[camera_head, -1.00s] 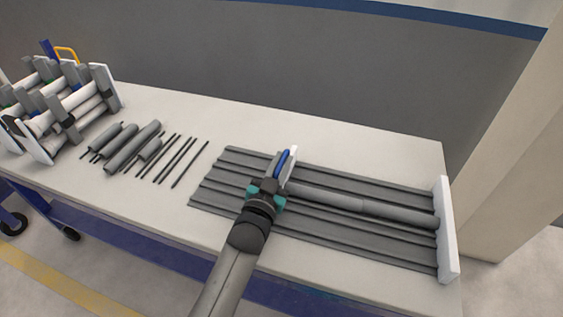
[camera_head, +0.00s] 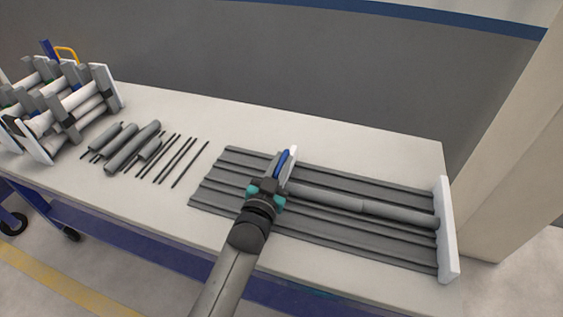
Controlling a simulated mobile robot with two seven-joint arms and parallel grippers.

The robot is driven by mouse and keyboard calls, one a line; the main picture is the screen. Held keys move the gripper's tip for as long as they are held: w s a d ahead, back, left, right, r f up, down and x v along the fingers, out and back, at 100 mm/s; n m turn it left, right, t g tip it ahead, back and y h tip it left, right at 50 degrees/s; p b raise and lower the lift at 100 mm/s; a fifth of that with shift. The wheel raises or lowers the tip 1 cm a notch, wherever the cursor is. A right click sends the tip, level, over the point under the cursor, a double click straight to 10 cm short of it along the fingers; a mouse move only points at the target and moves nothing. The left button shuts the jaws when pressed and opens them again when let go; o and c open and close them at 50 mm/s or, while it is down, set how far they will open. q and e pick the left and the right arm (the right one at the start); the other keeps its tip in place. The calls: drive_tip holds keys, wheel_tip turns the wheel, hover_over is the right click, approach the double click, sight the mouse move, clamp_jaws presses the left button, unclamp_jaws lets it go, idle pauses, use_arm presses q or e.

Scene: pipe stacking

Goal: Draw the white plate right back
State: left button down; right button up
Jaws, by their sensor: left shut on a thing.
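My left gripper (camera_head: 278,170) is over the middle of a grey grooved tray (camera_head: 220,182), its arm coming in from the bottom. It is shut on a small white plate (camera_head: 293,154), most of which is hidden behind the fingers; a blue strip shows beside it. A grey pipe (camera_head: 400,214) lies along the tray from the gripper to a larger upright white plate (camera_head: 446,230) at the tray's right end. Whether the pipe touches the held plate cannot be told. My right gripper is not in view.
Several loose grey pipes (camera_head: 130,148) and thin dark rods (camera_head: 182,160) lie left of the tray. A rack of white and grey pipes (camera_head: 80,103) stands at the far left. The pale table (camera_head: 330,137) is bare behind the tray.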

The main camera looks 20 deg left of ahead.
use_arm(q)
drive_tip(key=shift+a, duration=0.3)
drive_tip(key=a+p, duration=0.1)
drive_tip(key=a, duration=1.9)
drive_tip(key=shift+w+a+r, duration=0.2)
drive_tip(key=shift+w, duration=0.2)
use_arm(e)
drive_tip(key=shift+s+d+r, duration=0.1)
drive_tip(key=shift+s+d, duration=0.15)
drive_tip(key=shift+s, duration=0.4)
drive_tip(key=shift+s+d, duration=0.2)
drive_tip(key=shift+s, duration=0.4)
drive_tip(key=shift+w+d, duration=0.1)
use_arm(q)
drive_tip(key=c, duration=1)
unclamp_jaws()
drive_tip(key=shift+a+f, duration=0.1)
drive_tip(key=shift+a, duration=0.1)
drive_tip(key=shift+o, duration=0.8)
drive_tip(key=shift+d, duration=0.1)
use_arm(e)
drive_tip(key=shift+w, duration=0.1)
